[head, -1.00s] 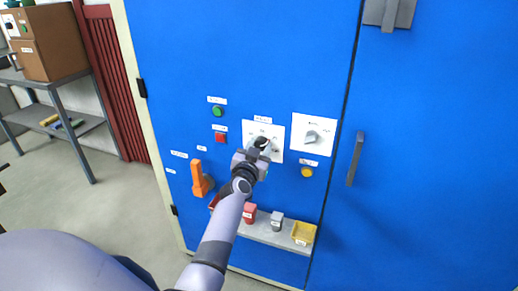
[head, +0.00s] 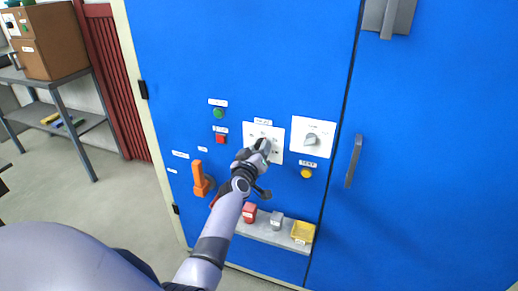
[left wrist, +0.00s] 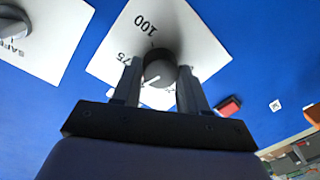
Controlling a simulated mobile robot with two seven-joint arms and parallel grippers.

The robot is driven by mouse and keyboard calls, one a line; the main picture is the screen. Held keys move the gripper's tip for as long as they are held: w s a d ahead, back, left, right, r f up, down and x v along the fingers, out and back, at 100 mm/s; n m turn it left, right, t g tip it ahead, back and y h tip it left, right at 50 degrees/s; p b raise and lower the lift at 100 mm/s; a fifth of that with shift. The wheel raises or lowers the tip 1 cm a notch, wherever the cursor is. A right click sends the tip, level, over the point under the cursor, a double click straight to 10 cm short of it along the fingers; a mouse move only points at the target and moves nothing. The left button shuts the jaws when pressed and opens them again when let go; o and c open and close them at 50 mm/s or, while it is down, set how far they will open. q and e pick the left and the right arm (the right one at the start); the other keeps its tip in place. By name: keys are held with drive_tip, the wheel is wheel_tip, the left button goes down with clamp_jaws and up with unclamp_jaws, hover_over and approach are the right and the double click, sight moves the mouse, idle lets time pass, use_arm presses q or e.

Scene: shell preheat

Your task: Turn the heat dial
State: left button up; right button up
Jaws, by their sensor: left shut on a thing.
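The heat dial (left wrist: 159,72) is a dark round knob with a white pointer line. It sits on a white plate (left wrist: 191,45) marked 75 and 100 in the left wrist view. In the head view the plate (head: 277,133) is on the blue cabinet door, and the dial is mostly hidden by my gripper. My left gripper (head: 262,146) is at the dial, and in the left wrist view its fingers (left wrist: 158,85) are on both sides of the knob, shut on it. My right gripper is not in view.
A second dial (head: 311,139) is on another plate to the right. A green button (head: 218,112), red button (head: 220,138), yellow button (head: 306,173) and orange handle (head: 199,180) surround the plates. A door handle (head: 354,161) is at right.

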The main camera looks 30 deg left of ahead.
use_arm(q)
drive_tip(key=n, duration=1.3)
drive_tip(key=n+t+h, duration=0.1)
drive_tip(key=n, duration=1.2)
drive_tip(key=shift+a+h, duration=0.15)
drive_tip(key=shift+h, duration=0.15)
idle(0.4)
drive_tip(key=o, duration=1.1)
drive_tip(key=shift+c, duration=0.2)
drive_tip(key=shift+f, duration=0.1)
drive_tip(key=shift+s, duration=0.15)
